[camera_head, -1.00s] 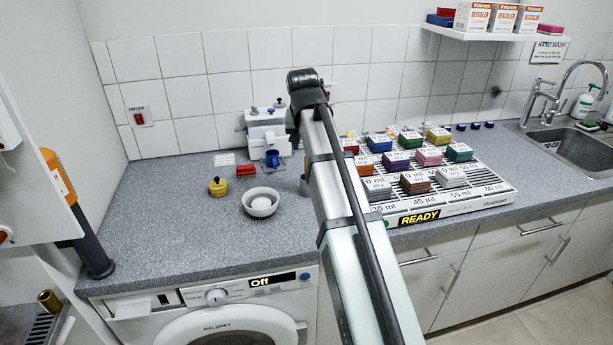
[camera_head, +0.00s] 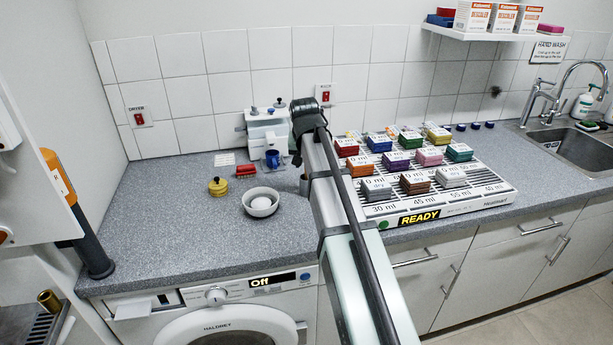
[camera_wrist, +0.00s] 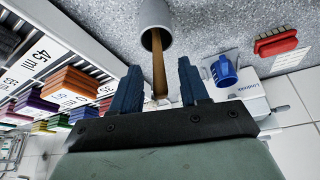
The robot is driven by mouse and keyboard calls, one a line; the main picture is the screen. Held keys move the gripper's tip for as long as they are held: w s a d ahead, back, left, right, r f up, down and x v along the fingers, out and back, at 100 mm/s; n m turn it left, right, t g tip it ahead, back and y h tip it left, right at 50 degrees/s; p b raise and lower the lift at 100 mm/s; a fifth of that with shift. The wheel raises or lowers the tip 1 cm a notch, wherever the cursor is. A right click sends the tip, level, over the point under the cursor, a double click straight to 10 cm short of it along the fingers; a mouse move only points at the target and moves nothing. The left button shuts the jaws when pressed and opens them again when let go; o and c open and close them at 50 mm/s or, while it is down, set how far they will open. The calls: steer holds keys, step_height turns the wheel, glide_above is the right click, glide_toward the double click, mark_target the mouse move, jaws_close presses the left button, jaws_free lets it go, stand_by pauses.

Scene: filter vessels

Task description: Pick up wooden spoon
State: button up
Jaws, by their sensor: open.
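The wooden spoon (camera_wrist: 158,65) shows in the wrist view as a brown handle coming out of a grey cylindrical holder (camera_wrist: 154,18). Its lower part is hidden inside the holder. My gripper (camera_wrist: 158,68) is open, with one blue finger on each side of the handle in the picture. I see a gap on both sides and no clear contact. In the head view the holder (camera_head: 304,186) shows beside my arm, which hides most of the spoon and gripper.
A rack with colored blocks (camera_head: 470,203) stands close on the right. The front left counter is clear.

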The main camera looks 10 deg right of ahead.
steer(key=shift+c, duration=0.4)
jaws_close()
step_height(320, 180, up, 9)
steer(key=shift+f, duration=0.1)
steer(key=shift+a+r, duration=0.15)
steer(key=shift+r, duration=0.2)
steer(key=s+a+y, duration=0.2)
steer(key=s+a, duration=0.3)
steer(key=a, duration=0.7)
steer(key=shift+a+f, duration=0.25)
